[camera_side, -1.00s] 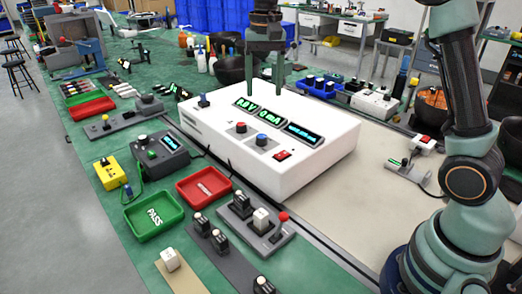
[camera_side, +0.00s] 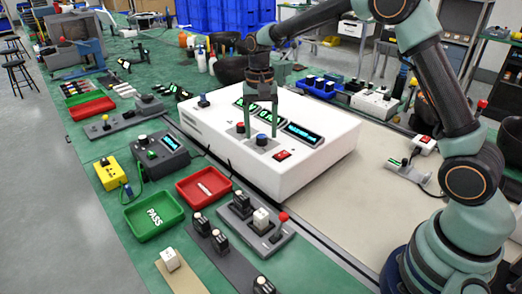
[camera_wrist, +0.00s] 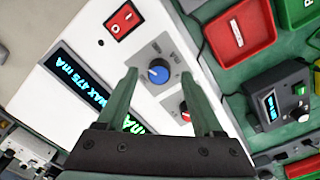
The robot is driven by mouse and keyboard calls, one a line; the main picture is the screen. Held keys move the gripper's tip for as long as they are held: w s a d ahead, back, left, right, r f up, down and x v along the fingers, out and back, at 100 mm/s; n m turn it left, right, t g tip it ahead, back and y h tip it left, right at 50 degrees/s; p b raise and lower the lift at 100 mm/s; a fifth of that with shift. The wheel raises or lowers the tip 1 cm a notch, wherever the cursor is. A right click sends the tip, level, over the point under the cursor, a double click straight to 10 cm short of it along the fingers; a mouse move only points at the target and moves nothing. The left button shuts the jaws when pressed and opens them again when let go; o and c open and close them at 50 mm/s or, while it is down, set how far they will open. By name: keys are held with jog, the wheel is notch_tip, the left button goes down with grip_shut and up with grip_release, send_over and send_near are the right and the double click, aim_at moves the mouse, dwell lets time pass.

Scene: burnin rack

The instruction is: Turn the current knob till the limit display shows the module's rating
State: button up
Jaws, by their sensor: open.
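The white power supply (camera_side: 310,160) stands on the bench. A cyan display (camera_wrist: 80,80) reads "MAX 475 mA" in the wrist view. A green display (camera_wrist: 132,124), partly hidden by my gripper, ends in "mA". My gripper (camera_wrist: 158,75) is open, its fingers on either side of the blue knob. Whether they touch it I cannot tell.
A red rocker switch (camera_side: 282,155) is right of the blue knob. A red tray (camera_side: 204,187), a green PASS tray (camera_side: 153,216) and a grey meter (camera_side: 160,152) stand in front. The beige mat (camera_side: 350,215) to the right has free room.

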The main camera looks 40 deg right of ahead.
jog(key=shift+f, duration=0.6)
grip_shut()
jog(key=shift+n, duration=0.3)
